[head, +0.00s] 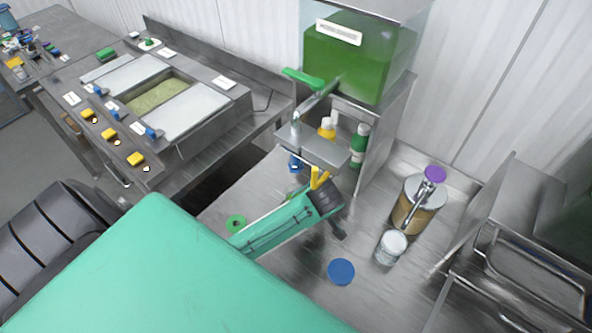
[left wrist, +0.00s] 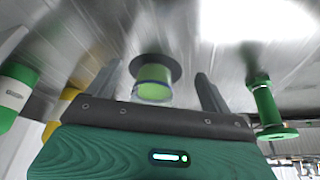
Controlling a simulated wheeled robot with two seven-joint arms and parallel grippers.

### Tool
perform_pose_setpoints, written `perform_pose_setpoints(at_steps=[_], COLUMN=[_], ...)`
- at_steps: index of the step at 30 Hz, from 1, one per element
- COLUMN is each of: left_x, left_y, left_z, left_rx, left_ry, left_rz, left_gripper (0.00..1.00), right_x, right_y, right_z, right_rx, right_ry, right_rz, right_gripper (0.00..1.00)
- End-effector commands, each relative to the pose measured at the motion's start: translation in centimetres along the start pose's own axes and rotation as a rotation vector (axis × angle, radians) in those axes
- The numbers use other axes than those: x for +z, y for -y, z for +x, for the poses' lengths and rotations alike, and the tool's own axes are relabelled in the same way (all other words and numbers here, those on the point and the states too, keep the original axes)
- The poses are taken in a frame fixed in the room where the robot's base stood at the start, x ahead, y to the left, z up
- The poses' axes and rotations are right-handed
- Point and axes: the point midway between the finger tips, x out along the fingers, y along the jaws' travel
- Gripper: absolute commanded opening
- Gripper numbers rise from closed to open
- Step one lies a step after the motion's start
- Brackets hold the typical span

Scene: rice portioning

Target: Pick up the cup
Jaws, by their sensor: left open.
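A small clear cup (left wrist: 153,90) with green in it stands against a dark round disc (left wrist: 158,66) in the left wrist view. It lies between the two grey fingers of my left gripper (left wrist: 157,72), with space on both sides, so it is not gripped. In the head view my left gripper (head: 320,188) is open below the dispenser's metal tap (head: 310,143). There the cup is mostly hidden behind the arm and tap; I cannot make it out clearly. My right gripper is not in view.
A green spool-shaped item (head: 237,222) stands on the metal counter near my arm. A green bottle (head: 359,140) and a yellow bottle (head: 327,127) are behind. A steel pump canister (head: 413,205), a clear jar (head: 391,247) and a blue disc (head: 341,271) are to the right.

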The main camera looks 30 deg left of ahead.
Motion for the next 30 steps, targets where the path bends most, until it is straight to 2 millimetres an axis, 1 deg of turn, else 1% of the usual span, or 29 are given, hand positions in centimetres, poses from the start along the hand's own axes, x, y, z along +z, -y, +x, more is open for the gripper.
perform_pose_setpoints(at_steps=[1,4,8,11,14,15,18,21,24,30], left_x=[-0.8,-1.5,-2.2,-3.7,-5.6,-5.3,-5.2,-5.1,-5.0,-5.0], left_y=[0.0,0.0,0.0,0.0,0.1,0.1,0.1,0.0,0.0,0.0], left_z=[0.0,0.5,0.8,1.1,1.7,2.4,3.6,4.5,5.0,5.2], left_rx=[-0.001,0.000,0.000,-0.001,-0.003,-0.003,-0.003,-0.001,-0.001,0.001], left_ry=[-0.001,0.000,0.001,-0.002,-0.003,0.001,0.001,0.001,0.001,0.001], left_rz=[0.000,0.001,0.000,-0.001,-0.001,0.001,0.001,0.001,0.000,0.000], left_gripper=[0.84,0.84,0.84,0.84,0.84,0.84,0.84,0.84,0.84,0.84], right_x=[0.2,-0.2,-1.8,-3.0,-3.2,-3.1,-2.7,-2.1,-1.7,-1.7], right_y=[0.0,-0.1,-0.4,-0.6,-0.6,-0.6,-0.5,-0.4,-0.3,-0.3], right_z=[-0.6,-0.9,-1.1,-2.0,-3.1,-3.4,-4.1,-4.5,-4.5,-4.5], right_rx=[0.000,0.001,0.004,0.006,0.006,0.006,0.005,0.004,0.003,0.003], right_ry=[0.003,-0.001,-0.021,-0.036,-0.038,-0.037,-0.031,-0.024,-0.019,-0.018], right_rz=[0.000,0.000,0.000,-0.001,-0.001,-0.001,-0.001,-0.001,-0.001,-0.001], right_gripper=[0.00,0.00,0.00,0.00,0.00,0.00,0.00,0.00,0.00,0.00])
